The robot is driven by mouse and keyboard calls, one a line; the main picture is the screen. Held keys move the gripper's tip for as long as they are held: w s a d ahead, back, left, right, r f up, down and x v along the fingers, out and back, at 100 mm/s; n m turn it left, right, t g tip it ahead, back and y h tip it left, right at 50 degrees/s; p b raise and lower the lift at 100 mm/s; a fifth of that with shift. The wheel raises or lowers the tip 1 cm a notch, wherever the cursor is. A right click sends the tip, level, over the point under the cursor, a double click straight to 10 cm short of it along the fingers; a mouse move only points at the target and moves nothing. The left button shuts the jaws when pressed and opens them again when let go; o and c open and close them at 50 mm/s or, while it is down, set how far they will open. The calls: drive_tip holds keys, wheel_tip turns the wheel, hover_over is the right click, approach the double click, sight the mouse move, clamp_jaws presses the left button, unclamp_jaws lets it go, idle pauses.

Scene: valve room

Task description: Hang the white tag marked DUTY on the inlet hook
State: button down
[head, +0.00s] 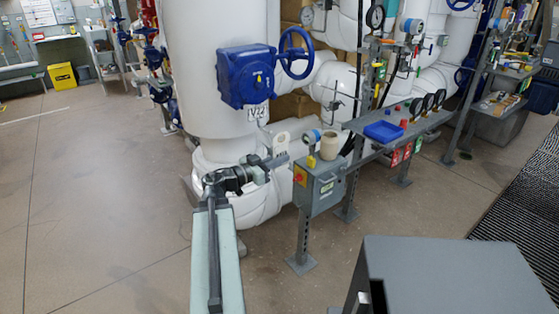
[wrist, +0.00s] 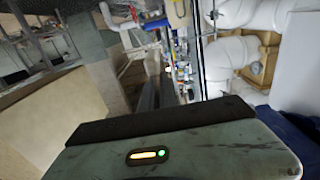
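A white tag (head: 282,141) with a rounded top, a hole and small dark lettering stands upright in front of the white pipework in the head view. The lettering is too small to read for certain. My gripper (head: 277,161) is at its lower edge and appears shut on it, left of the grey box. In the wrist view my grey-green gripper housing fills the bottom, and the tag does not show. I cannot pick out the inlet hook in either view.
A grey box (head: 322,184) on a post, with a gauge and a beige pot (head: 329,146), stands just right of my gripper. A shelf carries a blue tray (head: 383,131), with red and green tags below. A blue valve (head: 246,77) is above. The left floor is clear.

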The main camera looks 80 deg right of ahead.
drive_tip(key=w+d+f+b, duration=0.1)
drive_tip(key=w+d, duration=0.4)
drive_tip(key=d, duration=0.1)
drive_tip(key=shift+w+d+f+b, duration=0.15)
drive_tip(key=shift+w+f+b, duration=0.2)
drive_tip(key=shift+w, duration=0.05)
idle(0.5)
idle(0.4)
drive_tip(key=c, duration=1.6)
unclamp_jaws()
drive_tip(key=shift+o, duration=0.2)
drive_tip(key=v, duration=0.8)
drive_tip(key=shift+s, duration=0.1)
